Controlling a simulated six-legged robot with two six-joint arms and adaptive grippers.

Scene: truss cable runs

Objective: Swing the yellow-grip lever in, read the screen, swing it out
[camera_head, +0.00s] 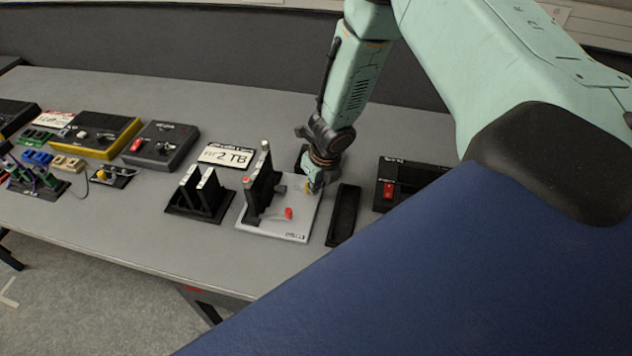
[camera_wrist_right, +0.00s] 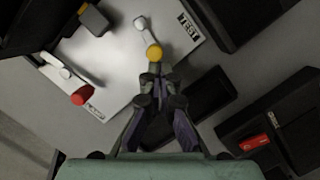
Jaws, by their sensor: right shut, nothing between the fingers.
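The yellow-grip lever (camera_wrist_right: 154,53) has a pale arm and sits at the edge of a light grey plate (camera_wrist_right: 105,58), near a TEST label. In the head view its grip (camera_head: 307,188) is mostly behind my right gripper (camera_head: 314,188). That gripper is shut and empty; in the wrist view its fingertips (camera_wrist_right: 154,82) are right at the yellow grip, and I cannot tell whether they touch it. A red-grip lever (camera_head: 289,213) is on the same plate (camera_head: 275,228). A black upright fixture (camera_head: 262,183) stands on the plate; I see no readable screen. My left gripper is not in view.
A black tray (camera_head: 343,214) and a black box with a red switch (camera_head: 389,190) lie right of the plate. A black slotted stand (camera_head: 200,196) and a 2 TB sign (camera_head: 227,156) are to its left. The table's front edge is clear.

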